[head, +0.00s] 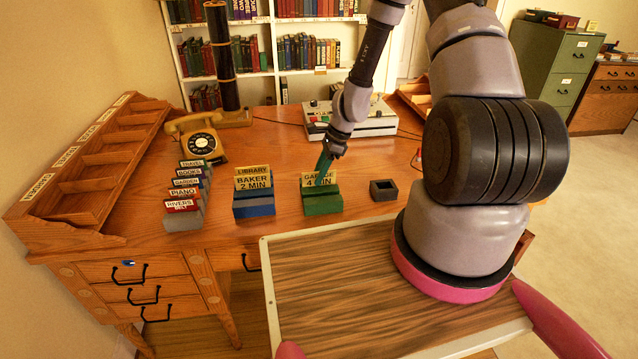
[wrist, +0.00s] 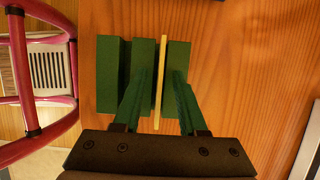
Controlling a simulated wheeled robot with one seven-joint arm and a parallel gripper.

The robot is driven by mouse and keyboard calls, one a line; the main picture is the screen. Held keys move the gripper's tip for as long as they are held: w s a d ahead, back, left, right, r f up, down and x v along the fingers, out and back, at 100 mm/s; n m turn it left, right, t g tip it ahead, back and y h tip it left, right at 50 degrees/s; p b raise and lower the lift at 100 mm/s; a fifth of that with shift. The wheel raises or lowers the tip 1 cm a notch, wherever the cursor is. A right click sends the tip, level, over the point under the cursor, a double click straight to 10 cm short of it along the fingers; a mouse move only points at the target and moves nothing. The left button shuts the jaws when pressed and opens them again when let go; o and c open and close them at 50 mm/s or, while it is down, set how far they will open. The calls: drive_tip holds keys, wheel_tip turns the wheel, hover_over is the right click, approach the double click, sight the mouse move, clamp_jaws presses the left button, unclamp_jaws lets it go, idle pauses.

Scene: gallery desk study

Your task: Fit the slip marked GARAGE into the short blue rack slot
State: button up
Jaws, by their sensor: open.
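The slip marked GARAGE 4 MIN (head: 319,182) stands upright in the green rack (head: 322,205). In the wrist view the slip (wrist: 162,50) shows edge-on as a thin yellow strip in a groove of the green rack (wrist: 108,75). My gripper (head: 325,163) is over the green rack, its fingers hiding part of the slip's lettering. In the wrist view my gripper (wrist: 162,85) is open, with one green finger on each side of the slip. The blue rack (head: 253,208) stands to the left, with a LIBRARY slip (head: 248,171) behind a BAKER 2 MIN slip (head: 254,184).
A small dark square holder (head: 383,190) stands right of the green rack. A row of labelled slips (head: 185,192), a yellow telephone (head: 200,140) and a wooden sorter (head: 75,190) are at left. A switchboard-like box (head: 350,119) stands behind.

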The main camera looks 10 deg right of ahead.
drive_tip(key=shift+f, duration=0.25)
idle(0.6)
clamp_jaws()
